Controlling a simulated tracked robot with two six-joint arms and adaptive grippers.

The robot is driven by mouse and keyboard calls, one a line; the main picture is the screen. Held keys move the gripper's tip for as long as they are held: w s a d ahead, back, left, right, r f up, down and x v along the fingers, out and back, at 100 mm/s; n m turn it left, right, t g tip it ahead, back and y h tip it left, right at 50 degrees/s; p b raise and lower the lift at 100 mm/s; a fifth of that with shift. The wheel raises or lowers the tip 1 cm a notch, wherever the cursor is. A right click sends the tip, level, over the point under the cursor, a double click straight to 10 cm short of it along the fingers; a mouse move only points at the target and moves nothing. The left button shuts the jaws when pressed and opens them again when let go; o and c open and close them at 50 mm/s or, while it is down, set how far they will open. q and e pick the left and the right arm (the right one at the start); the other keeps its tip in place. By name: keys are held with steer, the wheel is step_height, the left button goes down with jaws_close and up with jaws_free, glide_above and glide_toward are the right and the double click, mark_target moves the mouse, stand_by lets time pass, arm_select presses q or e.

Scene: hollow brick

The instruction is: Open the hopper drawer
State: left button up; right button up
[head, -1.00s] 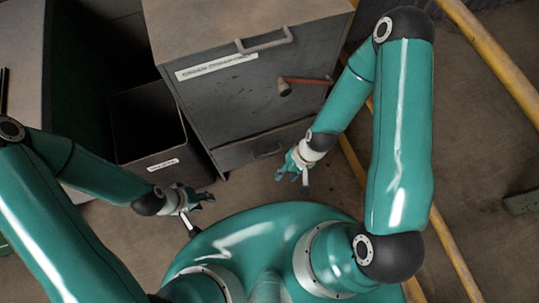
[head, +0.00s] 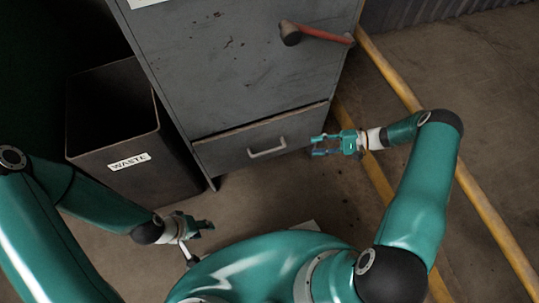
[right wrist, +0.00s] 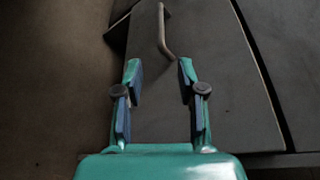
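The hopper drawer (head: 232,147) is the low grey front at the bottom of the grey cabinet, with a pale bar handle (head: 267,148). A thin gap shows along its top edge; I cannot tell if it is pulled out. My right gripper (head: 314,146) is open and empty, just right of the handle and apart from it. In the right wrist view the open fingers (right wrist: 159,75) point toward the handle (right wrist: 163,32), which lies just beyond the fingertips, between their lines.
A black bin labelled WASTE (head: 130,135) stands left of the cabinet. A red lever (head: 318,34) sticks out from the cabinet's upper front (head: 225,65). Yellow floor rails (head: 470,196) run along the right. The floor before the drawer (head: 250,198) is mostly clear.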

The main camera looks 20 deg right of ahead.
mark_target(270, 152)
steer(key=b+x, duration=0.1)
steer(key=x, duration=1.5)
steer(key=shift+a+f, duration=0.15)
steer(key=shift+a, duration=0.1)
jaws_close()
steer(key=shift+a, duration=0.1)
